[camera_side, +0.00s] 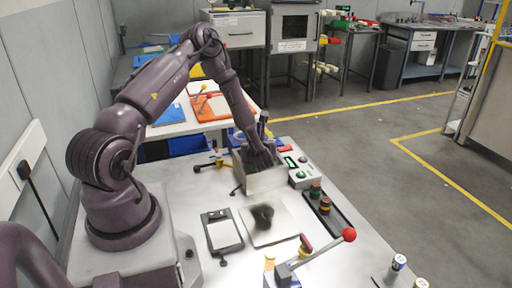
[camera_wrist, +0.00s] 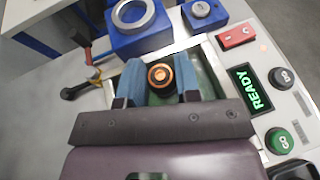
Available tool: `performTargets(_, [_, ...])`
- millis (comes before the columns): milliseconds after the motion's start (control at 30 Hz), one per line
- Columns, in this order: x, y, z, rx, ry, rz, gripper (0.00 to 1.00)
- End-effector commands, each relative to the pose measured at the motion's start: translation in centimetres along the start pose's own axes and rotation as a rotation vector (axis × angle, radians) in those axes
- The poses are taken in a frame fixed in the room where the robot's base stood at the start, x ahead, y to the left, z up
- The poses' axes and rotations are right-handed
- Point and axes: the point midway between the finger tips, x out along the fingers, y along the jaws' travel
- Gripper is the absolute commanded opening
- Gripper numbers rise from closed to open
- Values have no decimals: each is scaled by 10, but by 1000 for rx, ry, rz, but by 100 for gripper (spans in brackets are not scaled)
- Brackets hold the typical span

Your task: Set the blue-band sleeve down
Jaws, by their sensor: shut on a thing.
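My gripper (camera_wrist: 162,82) points down, with its two blue fingers on either side of a round dark sleeve (camera_wrist: 160,76) with a copper-coloured ring at its top. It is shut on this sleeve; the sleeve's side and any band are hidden. In the side view my gripper (camera_side: 260,160) reaches down into the open metal box (camera_side: 266,182), whose wall hides the fingertips and the sleeve. The box's rim (camera_wrist: 214,62) and greenish inside show around the fingers in the wrist view. Whether the sleeve touches the box floor cannot be told.
A control box with a lit READY display (camera_wrist: 250,88) and green button (camera_wrist: 279,141) stands right of the metal box. A black tray (camera_side: 338,222) holds banded cylinders. A blue-banded cylinder (camera_side: 398,262) stands at the front right. A red-knobbed lever (camera_side: 348,235) rises in front.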

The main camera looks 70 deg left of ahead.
Motion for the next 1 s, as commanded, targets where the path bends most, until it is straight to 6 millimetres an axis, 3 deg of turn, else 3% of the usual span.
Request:
performTargets(67, [0,1,-8,8,19,-1,5])
performTargets(100, [0,1,-9,9,21,-1,35])
performTargets(200, [0,2,-10,10,24,-1,56])
performTargets(467, [0,2,-9,12,25,-1,56])
performTargets(633, [-6,2,4,12,23,-2,56])
performTargets(1000, [-87,0,6,11,16,-6,56])
